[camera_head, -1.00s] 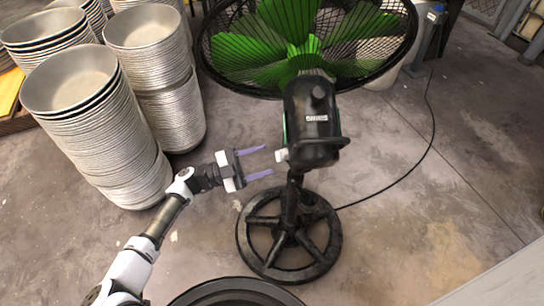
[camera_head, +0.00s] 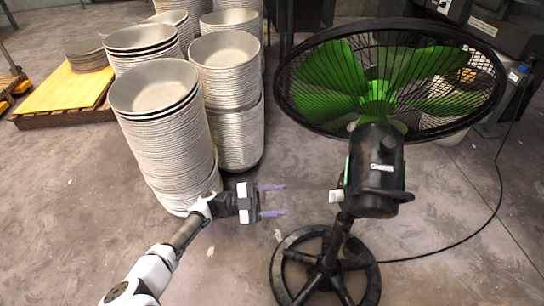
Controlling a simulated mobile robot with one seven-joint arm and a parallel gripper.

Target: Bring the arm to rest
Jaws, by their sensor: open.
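My gripper (camera_head: 272,200) is in the lower middle of the head view, with its two purple fingers apart and nothing between them. It points right, toward the black motor housing of a green-bladed pedestal fan (camera_head: 374,175). A gap of floor shows between the fingertips and the fan's light-coloured knob (camera_head: 337,196). My arm reaches up from the bottom left and passes in front of the floor near the stacked bowls.
Tall stacks of metal bowls (camera_head: 165,130) stand left of and behind my gripper. A yellow board on a pallet (camera_head: 65,90) lies at the far left. The fan's round base (camera_head: 325,268) and its cable (camera_head: 450,245) occupy the right floor. The lower-left floor is clear.

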